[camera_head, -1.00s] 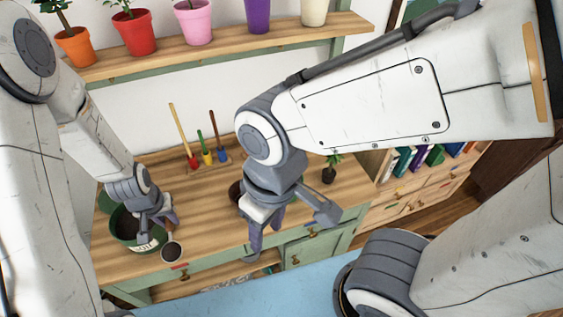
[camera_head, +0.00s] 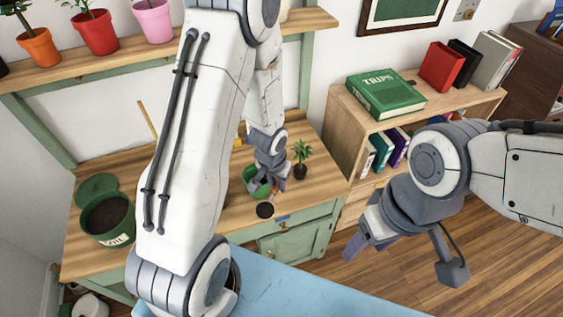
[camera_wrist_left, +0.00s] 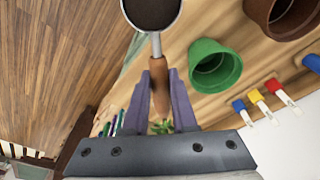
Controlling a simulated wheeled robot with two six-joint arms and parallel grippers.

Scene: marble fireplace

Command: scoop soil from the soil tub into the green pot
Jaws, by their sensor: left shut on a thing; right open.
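My left gripper (camera_head: 272,186) is shut on the wooden handle of a scoop; the jaws also show in the left wrist view (camera_wrist_left: 160,98). The scoop (camera_head: 265,210) has a round head full of dark soil (camera_wrist_left: 152,10) and is held in front of the green pot. The green pot (camera_head: 252,177) stands on the bench, partly hidden by the gripper. In the left wrist view the pot (camera_wrist_left: 214,65) is beside the scoop, its visible inside dark green. The soil tub (camera_head: 108,236) is at the bench's left end, holding dark soil. My right gripper (camera_head: 362,243) is open and empty, right of the bench.
A green lid (camera_head: 97,186) lies behind the tub. A small plant (camera_head: 301,160) stands right of the green pot. Brown pots (camera_wrist_left: 262,12) and coloured tools (camera_wrist_left: 262,98) are near the green pot. My left arm hides the bench's middle. A bookcase (camera_head: 345,125) stands at right.

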